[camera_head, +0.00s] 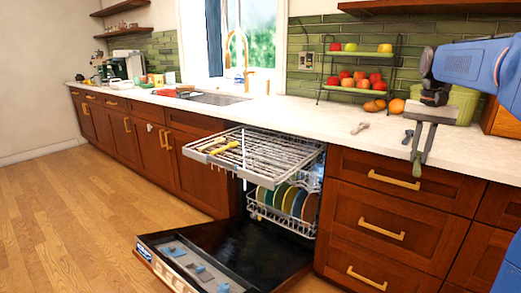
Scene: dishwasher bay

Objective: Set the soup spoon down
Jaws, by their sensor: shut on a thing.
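My gripper (424,141) hangs from the blue arm at the right, above the front part of the white counter. It points down and is shut on a slim thing that I take to be the soup spoon (417,165). Only a greenish lower end of the spoon shows, in front of the counter's front edge in the picture. The rest is hidden by the fingers, and I cannot tell whether it touches anything.
The dishwasher is open, with its upper rack (265,155) pulled out and plates (285,200) below. The door (225,262) lies low over the floor. On the counter (335,128) are a small pale utensil (360,127), a dark one (408,136) and a fruit stand (357,92).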

